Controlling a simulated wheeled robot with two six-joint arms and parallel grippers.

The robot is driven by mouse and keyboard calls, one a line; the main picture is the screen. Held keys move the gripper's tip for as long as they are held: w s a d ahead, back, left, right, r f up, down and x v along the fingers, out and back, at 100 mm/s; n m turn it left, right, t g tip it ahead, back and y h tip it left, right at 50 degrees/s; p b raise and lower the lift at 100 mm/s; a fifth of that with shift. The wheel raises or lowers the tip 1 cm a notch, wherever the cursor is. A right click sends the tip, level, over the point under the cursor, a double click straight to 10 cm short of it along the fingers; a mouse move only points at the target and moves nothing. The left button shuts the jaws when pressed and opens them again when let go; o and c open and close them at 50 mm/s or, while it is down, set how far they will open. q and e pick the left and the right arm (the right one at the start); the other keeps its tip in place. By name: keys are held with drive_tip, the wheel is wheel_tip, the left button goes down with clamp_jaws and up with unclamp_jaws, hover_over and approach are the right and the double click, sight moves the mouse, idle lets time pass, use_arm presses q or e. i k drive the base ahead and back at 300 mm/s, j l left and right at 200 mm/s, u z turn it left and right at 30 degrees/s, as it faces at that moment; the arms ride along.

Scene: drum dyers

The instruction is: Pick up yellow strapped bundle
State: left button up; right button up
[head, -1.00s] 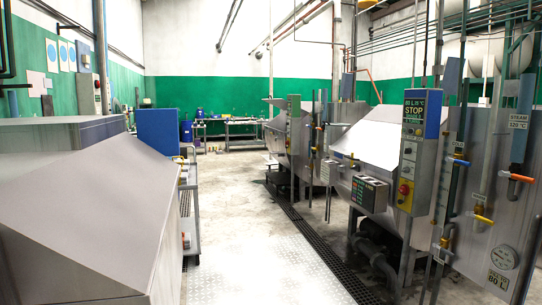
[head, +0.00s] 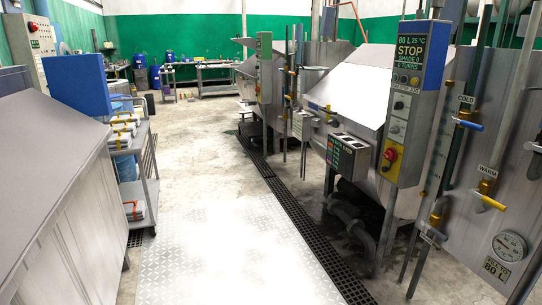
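A grey cart (head: 150,165) stands at the left, beyond the near metal machine. Several pale rolled bundles lie on its upper shelf. A bundle with a yellow-looking strap (head: 122,127) is among them, but the bundles are small and overlap, so the strap colours are hard to tell apart. Another pale bundle with an orange-red strap (head: 134,210) lies on the lower shelf. Neither of my grippers is in view.
A large metal machine (head: 50,190) fills the left foreground beside the cart. Dyeing machines with a control post (head: 410,100) line the right. A floor grate (head: 290,205) runs before them. Bright tread plate (head: 230,250) and open floor lie between.

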sight(120, 141)
drive_tip(key=i+j+u, duration=0.1)
drive_tip(key=i+u, duration=0.2)
drive_tip(key=i, duration=0.65)
drive_tip(key=i+l+u, duration=0.15)
drive_tip(key=i+u, duration=0.15)
drive_tip(key=i, duration=1.7)
drive_tip(key=i+j+z, duration=0.1)
drive_tip(key=i, duration=0.9)
drive_tip(key=i+z, duration=0.15)
drive_tip(key=i, duration=1.9)
drive_tip(key=i+j+z, duration=0.4)
drive_tip(key=i, duration=0.4)
drive_tip(key=i+j+z, duration=0.4)
drive_tip(key=i, duration=0.4)
drive_tip(key=i+j+z, duration=0.4)
drive_tip(key=i+j, duration=0.25)
drive_tip(key=j, duration=0.2)
drive_tip(key=u, duration=5.25)
drive_tip(key=i+j, duration=0.05)
